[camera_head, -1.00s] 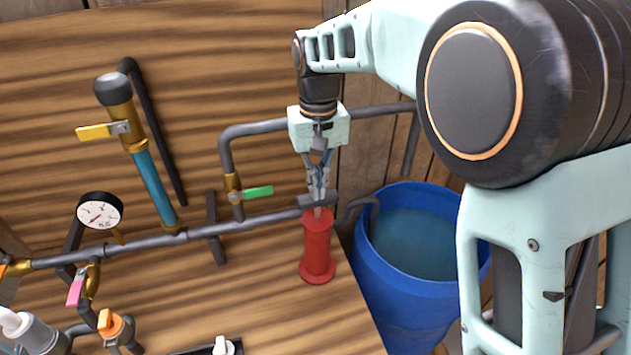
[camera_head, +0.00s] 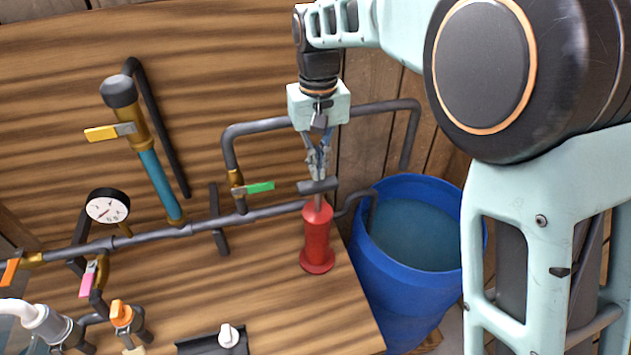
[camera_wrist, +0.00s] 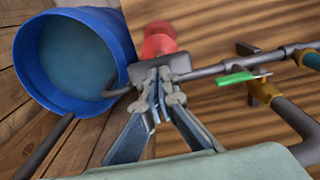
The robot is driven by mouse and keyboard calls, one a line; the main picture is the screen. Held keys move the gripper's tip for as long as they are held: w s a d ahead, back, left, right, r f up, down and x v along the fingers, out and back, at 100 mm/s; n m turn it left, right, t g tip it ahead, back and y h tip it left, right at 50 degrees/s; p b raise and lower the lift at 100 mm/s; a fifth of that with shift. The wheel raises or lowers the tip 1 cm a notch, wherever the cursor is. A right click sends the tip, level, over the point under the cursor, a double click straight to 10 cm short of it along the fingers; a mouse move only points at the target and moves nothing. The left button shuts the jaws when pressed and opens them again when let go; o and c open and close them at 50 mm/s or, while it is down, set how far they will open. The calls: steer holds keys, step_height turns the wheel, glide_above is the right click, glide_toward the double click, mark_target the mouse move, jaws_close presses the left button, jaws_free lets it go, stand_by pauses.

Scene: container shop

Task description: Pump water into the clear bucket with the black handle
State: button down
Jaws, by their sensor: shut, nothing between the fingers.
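The red pump (camera_head: 316,240) stands upright on the wooden board, with a grey crossbar handle (camera_head: 330,185) on a short rod above it. My gripper (camera_head: 318,176) points down with its fingers shut and empty, the tips right at the top of the handle. Whether they touch it I cannot tell. The wrist view shows the shut fingers (camera_wrist: 158,103) over the handle (camera_wrist: 181,63), with the red pump (camera_wrist: 158,38) beyond. A clear bucket with a black handle cannot be made out in either view.
A blue barrel of water (camera_head: 410,297) stands right of the pump, with a pipe dipping in. Pipes carry a green valve lever (camera_head: 260,187), yellow lever (camera_head: 101,134), pink lever (camera_head: 88,279) and orange levers (camera_head: 121,313). A gauge (camera_head: 107,207) sits at left.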

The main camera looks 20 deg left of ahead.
mark_target(318, 183)
steer(key=shift+f, duration=0.1)
steer(key=shift+d+f+b, duration=0.1)
steer(key=shift+f+b, duration=1.9)
steer(key=shift+f, duration=1.2)
step_height(318, 183, up, 7)
steer(key=p, duration=0.5)
steer(key=shift+f, duration=0.25)
steer(key=shift+s+f+b, duration=0.1)
steer(key=shift+f+b, duration=1.75)
steer(key=shift+f, duration=1.35)
steer(key=shift+r, duration=0.2)
step_height(318, 183, up, 6)
steer(key=p, duration=0.5)
